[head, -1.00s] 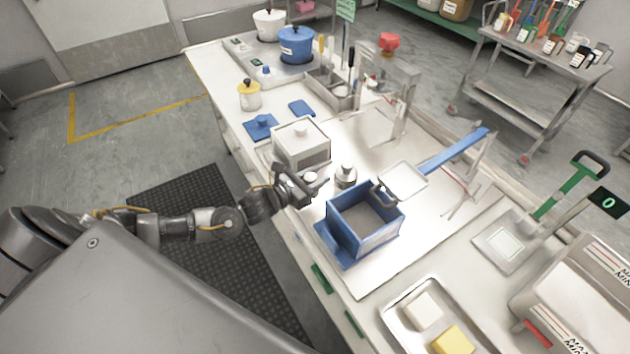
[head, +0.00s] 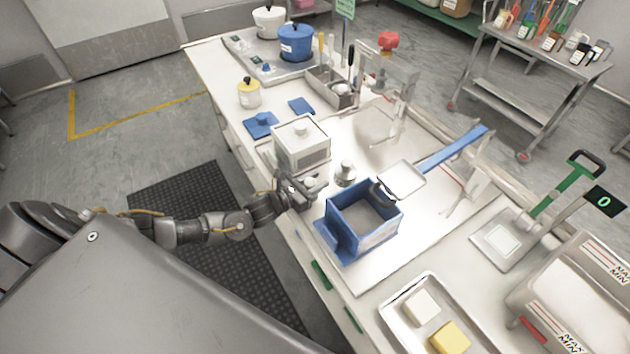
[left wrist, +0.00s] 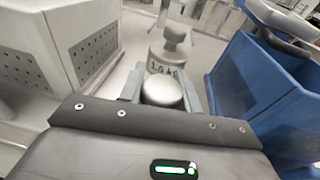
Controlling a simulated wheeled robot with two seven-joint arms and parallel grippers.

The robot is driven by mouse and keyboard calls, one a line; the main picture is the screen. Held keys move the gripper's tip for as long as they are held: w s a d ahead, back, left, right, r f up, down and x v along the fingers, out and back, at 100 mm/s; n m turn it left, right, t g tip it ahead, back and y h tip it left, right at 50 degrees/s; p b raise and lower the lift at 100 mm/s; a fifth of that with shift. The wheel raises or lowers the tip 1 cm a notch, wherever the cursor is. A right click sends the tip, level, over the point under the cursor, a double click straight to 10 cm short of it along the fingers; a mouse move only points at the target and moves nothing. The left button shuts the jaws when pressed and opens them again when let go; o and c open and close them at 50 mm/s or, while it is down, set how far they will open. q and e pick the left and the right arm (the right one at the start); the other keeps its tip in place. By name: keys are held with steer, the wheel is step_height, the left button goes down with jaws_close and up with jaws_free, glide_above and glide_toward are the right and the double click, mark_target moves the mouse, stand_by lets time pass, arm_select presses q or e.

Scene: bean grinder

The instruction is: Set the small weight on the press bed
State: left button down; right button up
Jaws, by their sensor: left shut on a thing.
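My left gripper (head: 303,188) is shut on a small silver weight with a rounded top (left wrist: 162,91), seen between the two fingers in the left wrist view. In the head view the gripper is at the counter's near edge, left of the blue open box; its fingers hide most of the weight. A larger silver knobbed weight (head: 345,173) stands just beyond, and shows with a dark marking in the left wrist view (left wrist: 168,58). I cannot tell for sure which part is the press bed; a pale plate (head: 401,180) with a blue lever (head: 453,150) sits behind the box. My right gripper is out of view.
The blue open box (head: 345,240) stands right of my gripper. A pale lidded box (head: 302,150) stands behind-left of it. A metal frame with a red knob (head: 388,41) is farther back.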

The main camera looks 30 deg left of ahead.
arm_select(q)
steer(key=c, duration=1.4)
jaws_free()
steer(key=shift+f, duration=0.15)
steer(key=o, duration=0.4)
steer(key=shift+s+r, duration=0.1)
steer(key=shift+r, duration=0.1)
steer(key=b+v, duration=0.2)
steer(key=v, duration=0.8)
steer(key=shift+s+a+f, duration=0.15)
steer(key=shift+s+a, duration=0.05)
steer(key=shift+s, duration=0.05)
steer(key=shift+s+a+r, duration=0.25)
steer(key=shift+s, duration=0.35)
